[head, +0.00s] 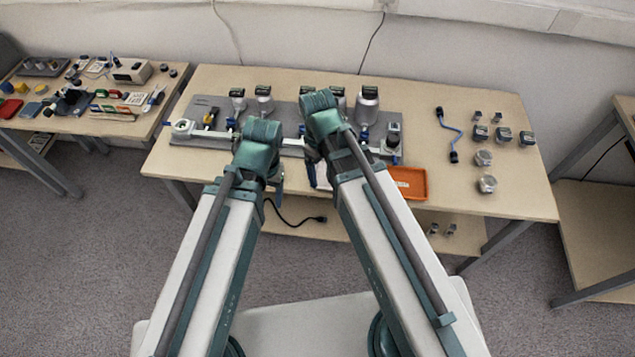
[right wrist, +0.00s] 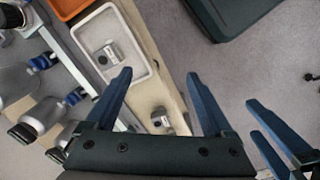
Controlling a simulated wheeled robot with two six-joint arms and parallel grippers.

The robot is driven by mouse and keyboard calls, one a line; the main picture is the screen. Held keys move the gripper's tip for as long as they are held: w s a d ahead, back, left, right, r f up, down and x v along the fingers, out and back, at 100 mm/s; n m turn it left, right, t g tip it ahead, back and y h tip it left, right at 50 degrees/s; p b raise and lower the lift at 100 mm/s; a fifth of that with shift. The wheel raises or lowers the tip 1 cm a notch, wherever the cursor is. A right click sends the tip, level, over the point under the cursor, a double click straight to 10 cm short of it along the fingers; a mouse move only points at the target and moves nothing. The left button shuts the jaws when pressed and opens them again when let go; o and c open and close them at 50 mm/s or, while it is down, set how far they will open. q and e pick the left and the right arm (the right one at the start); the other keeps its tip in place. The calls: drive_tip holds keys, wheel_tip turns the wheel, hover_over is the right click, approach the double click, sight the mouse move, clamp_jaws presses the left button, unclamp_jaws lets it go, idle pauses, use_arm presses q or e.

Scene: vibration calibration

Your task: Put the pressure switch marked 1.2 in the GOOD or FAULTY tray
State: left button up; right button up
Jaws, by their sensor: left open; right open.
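A small grey and silver pressure switch (right wrist: 161,121) lies near the table's edge, below and between my right gripper's fingers in the right wrist view. Another similar switch (right wrist: 108,55) lies inside a white tray (right wrist: 83,35). No 1.2 mark or tray lettering is readable. An orange tray (head: 410,183) is at the table's front edge, beside the white one; its corner shows in the right wrist view (right wrist: 68,6). My right gripper (right wrist: 160,74) is open and empty. My left gripper (right wrist: 250,118) is open at the right of that view; in the head view the arms mostly hide both grippers.
A grey board (head: 212,105) with a manifold and several gauges fills the table's middle behind the trays. A blue hose (head: 449,133) and several small parts (head: 503,134) sit on the right. A side table (head: 75,115) is at left. The floor in front is clear.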

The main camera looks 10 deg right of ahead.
drive_tip(key=s+a+m, duration=0.3)
drive_tip(key=s+m, duration=0.1)
drive_tip(key=s, duration=0.2)
drive_tip(key=shift+m, duration=0.3)
drive_tip(key=shift+a, duration=0.1)
idle(0.8)
